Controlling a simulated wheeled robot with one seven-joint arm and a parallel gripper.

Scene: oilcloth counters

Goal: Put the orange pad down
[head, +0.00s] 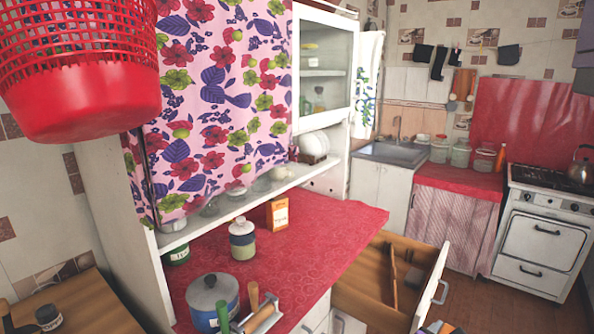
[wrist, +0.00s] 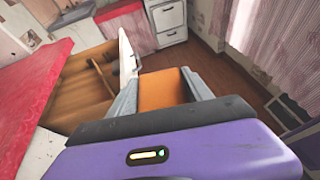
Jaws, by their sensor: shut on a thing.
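The orange pad (wrist: 162,90) is between the two grey fingers of my gripper (wrist: 160,82) in the wrist view. My gripper is shut on it, with the pad's flat orange face showing and its lower part hidden by the gripper body. The pad is held up in the air over the brown floor, to the right of the open drawer (wrist: 75,85). In the head view the pad is hardly visible, if at all, at the bottom edge.
The red oilcloth counter (head: 330,225) bears a pot (head: 212,300), a lidded jar (head: 243,245) and an orange-and-white carton (head: 278,214). Bare red cloth lies right of the carton. The open wooden drawer (head: 365,285) juts out below. A stove (head: 540,235) stands far right.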

